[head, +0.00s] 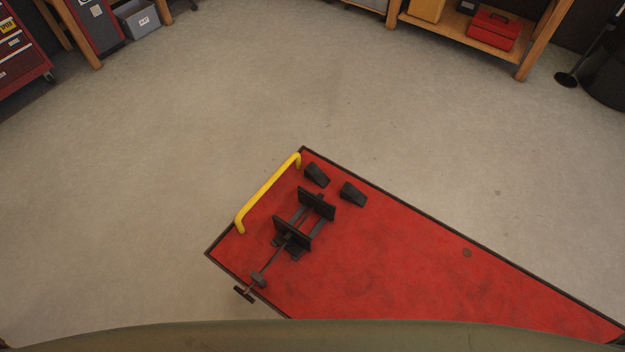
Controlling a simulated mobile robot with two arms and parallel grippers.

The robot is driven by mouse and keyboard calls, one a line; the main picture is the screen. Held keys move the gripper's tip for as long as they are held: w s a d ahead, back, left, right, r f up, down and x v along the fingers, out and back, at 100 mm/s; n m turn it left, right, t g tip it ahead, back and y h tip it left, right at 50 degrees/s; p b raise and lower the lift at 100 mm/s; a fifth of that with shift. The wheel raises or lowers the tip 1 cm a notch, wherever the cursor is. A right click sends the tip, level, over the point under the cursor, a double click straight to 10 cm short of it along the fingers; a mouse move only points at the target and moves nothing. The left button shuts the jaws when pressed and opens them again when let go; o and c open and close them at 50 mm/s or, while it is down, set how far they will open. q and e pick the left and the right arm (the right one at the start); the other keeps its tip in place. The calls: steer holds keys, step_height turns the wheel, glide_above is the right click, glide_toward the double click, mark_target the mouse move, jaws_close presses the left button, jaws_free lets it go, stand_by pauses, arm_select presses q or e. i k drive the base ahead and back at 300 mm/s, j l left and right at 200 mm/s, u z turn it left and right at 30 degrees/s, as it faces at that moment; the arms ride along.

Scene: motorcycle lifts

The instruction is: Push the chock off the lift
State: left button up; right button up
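The lift (400,269) is a red platform with a dark rim, reaching from the middle of the head view to the lower right. Two black wedge-shaped chocks lie on it near its far corner. One chock (317,175) is close to the corner beside the yellow bar. The other chock (352,194) is a little to the right, near the far long edge. I cannot tell which one the task means. Both are apart from the clamp. Neither of my grippers shows in this view.
A black wheel clamp (303,219) stands on the lift, its screw handle (243,293) sticking out past the near-left edge. A yellow bar (267,192) runs along the lift's end. Grey floor (180,150) is clear around it. A wooden bench with a red toolbox (494,30) stands at the back.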

mark_target(314, 173)
steer(key=u, duration=0.55)
steer(key=l+u, duration=0.1)
steer(key=u, duration=0.2)
steer(key=k+l+u, duration=0.1)
steer(key=u, duration=0.25)
steer(key=i+l+u, duration=0.15)
steer(key=l, duration=0.8)
steer(key=l+u, duration=0.15)
steer(key=l, duration=0.85)
steer(key=i, duration=0.05)
